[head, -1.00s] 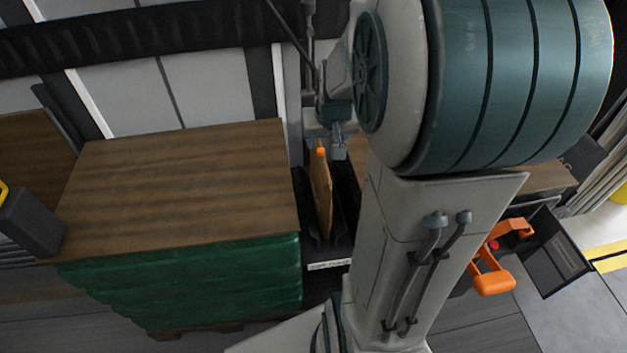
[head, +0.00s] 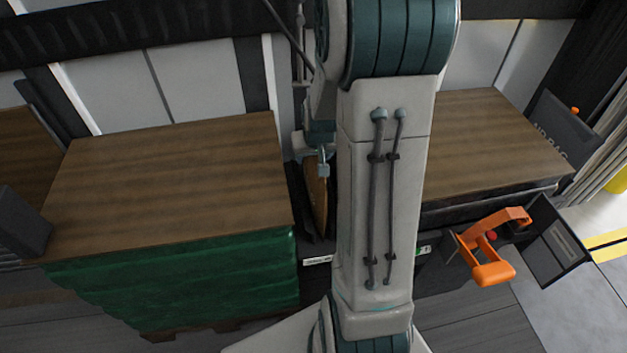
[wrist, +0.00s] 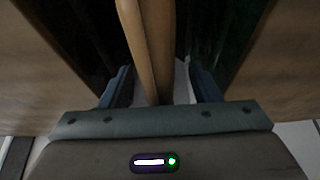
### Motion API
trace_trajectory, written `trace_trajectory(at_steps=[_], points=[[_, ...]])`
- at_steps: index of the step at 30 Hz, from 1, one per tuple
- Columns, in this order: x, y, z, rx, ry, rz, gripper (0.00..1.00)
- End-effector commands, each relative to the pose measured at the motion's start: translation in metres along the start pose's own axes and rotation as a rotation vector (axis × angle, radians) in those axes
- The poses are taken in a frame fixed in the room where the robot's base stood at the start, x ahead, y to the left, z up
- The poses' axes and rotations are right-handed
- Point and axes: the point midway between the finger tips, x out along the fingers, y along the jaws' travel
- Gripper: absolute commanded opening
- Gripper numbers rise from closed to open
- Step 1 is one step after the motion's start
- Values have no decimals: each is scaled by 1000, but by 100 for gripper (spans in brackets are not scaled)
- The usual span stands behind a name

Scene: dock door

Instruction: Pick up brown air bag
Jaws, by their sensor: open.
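The brown air bag (head: 318,205) stands on edge, thin and upright, in the dark gap right of the green-wrapped load. My gripper (head: 323,168) is right at its top end, partly hidden behind my arm, and covers the upper tip of the bag. In the wrist view the bag (wrist: 152,45) runs between the two blue fingers of my gripper (wrist: 162,88). The fingers are apart, one on each side of it, with a gap showing at the left and a pale strip at the right. The lower part of the bag is in shadow.
A wood-topped load (head: 170,185) with green wrap (head: 180,280) stands left of the gap. Another wooden top (head: 485,145) lies to the right. An orange tool (head: 490,260) and a dark open box (head: 557,245) are at the right front. The gap is narrow.

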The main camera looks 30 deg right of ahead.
Motion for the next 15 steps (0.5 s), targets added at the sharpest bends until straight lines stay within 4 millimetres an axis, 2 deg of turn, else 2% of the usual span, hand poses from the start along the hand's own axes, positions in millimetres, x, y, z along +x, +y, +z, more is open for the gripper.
trace_trajectory(at_steps=[8,9,15], points=[[4,0,0,0,1,0,56],[4,0,0,0,1,0,54],[4,0,0,0,1,0,0]])
